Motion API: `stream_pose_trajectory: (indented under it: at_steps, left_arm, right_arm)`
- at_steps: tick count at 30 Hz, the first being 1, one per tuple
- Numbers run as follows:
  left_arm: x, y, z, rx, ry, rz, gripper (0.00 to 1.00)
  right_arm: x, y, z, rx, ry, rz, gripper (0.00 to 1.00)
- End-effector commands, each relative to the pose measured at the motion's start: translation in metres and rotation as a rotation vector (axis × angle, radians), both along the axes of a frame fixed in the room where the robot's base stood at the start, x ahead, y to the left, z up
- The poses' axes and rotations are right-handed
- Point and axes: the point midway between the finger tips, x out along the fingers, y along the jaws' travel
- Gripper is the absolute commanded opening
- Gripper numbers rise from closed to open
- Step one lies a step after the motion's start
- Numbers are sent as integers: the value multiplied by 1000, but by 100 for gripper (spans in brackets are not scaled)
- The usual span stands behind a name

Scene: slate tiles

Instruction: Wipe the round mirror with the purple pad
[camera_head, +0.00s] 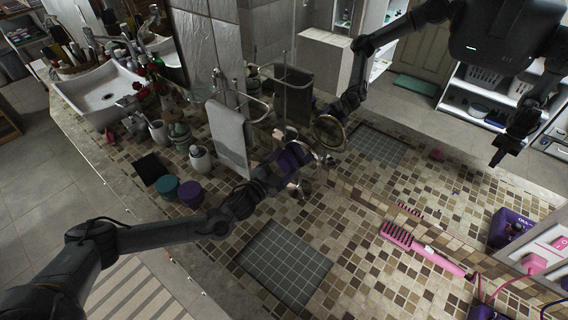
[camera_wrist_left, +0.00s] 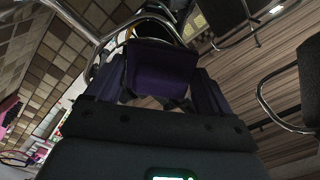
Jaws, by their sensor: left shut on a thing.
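The round mirror (camera_head: 310,157) stands on the mosaic counter near the wall mirror, mostly hidden by my gripper. A reflection of it, a round disc with a metal rim, shows just behind it in the wall mirror. My left gripper (camera_head: 285,163) is shut on the purple pad (camera_head: 294,156) and holds it up at the round mirror. In the left wrist view the purple pad (camera_wrist_left: 162,72) sits between the fingers, with a curved chrome rim beyond it. Whether the pad touches the glass I cannot tell. My right gripper shows only as a reflection.
A towel stand (camera_head: 230,138) is behind my left forearm, with a white dispenser (camera_head: 201,160) and teal and purple jars (camera_head: 190,194) left of it. A grey square mat (camera_head: 283,263) lies in front. A pink hairbrush (camera_head: 420,249) and purple box (camera_head: 508,229) are at right.

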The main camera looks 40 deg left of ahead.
Motion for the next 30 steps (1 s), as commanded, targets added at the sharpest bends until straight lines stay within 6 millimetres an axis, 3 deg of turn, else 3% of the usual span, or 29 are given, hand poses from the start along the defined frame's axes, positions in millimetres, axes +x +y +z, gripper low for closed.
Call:
stream_pose_trajectory:
  at_steps: [15,30]
  left_arm:
    - [-48,0,2,0,1,1,58]
    - [-55,0,1,0,-1,1,58]
  right_arm:
    - [0,-2,32,-9,0,6,0]
    - [0,0,35,0,0,1,0]
